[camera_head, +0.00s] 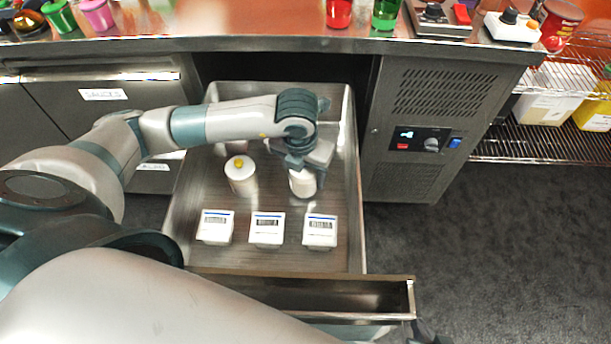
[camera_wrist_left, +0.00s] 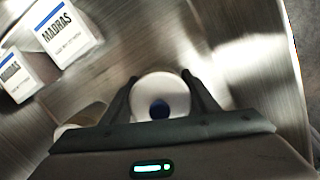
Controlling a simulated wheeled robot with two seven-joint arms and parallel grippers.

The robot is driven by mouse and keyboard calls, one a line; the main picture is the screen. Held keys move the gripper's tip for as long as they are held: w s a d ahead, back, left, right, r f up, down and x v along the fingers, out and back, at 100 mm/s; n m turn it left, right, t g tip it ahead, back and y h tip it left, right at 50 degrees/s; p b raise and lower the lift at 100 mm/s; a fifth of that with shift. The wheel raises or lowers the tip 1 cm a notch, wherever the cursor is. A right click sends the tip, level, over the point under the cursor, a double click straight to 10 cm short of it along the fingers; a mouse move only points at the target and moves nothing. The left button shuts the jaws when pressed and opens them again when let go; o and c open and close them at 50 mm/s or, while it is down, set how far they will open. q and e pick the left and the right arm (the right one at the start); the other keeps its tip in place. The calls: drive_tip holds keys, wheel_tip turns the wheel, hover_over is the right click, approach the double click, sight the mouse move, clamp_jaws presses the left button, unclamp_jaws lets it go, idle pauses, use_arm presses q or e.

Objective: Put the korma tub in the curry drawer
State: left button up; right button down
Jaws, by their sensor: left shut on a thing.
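The curry drawer (camera_head: 345,230) is a metal drawer pulled open below the counter. My left gripper (camera_head: 301,168) reaches down into its right part and is shut on a white tub (camera_head: 303,184), taken as the korma tub. In the left wrist view the tub (camera_wrist_left: 170,87) has a round white lid with a dark blue knob and sits between the fingers. Its label is hidden. I cannot tell whether its base touches the drawer floor. A small dark part of my right gripper (camera_head: 428,333) shows at the bottom, near the drawer front's right end; its fingers are not clear.
A white tub with a yellow knob (camera_head: 240,174) stands left of the held tub. Three white boxes line the drawer's front; one reads MADRAS (camera_wrist_left: 66,30). A control panel (camera_head: 418,139) is to the right. Jars and switches stand on the counter (camera_head: 270,45).

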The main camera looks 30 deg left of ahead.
use_arm(q)
drive_tip(key=shift+f, duration=0.65)
use_arm(e)
drive_tip(key=shift+a, duration=0.1)
use_arm(q)
drive_tip(key=shift+f, duration=0.1)
drive_tip(key=o, duration=1.2)
drive_tip(key=shift+o, duration=0.2)
use_arm(e)
drive_tip(key=shift+a+r, duration=0.1)
drive_tip(key=shift+r, duration=0.05)
use_arm(q)
drive_tip(key=shift+r, duration=0.45)
drive_tip(key=r, duration=0.3)
drive_tip(key=s+r, duration=0.1)
drive_tip(key=r, duration=0.2)
drive_tip(key=r+p, duration=0.1)
drive_tip(key=r, duration=0.3)
drive_tip(key=shift+s, duration=0.25)
drive_tip(key=shift+s+r, duration=0.15)
drive_tip(key=shift+r, duration=0.45)
use_arm(e)
drive_tip(key=shift+s+d+f+g+h, duration=0.15)
drive_tip(key=shift+s+d+g, duration=0.05)
drive_tip(key=shift+d, duration=0.3)
drive_tip(key=shift+s+d+f+g+h, duration=0.15)
drive_tip(key=shift+s+d+g, duration=0.05)
drive_tip(key=shift+d, duration=0.25)
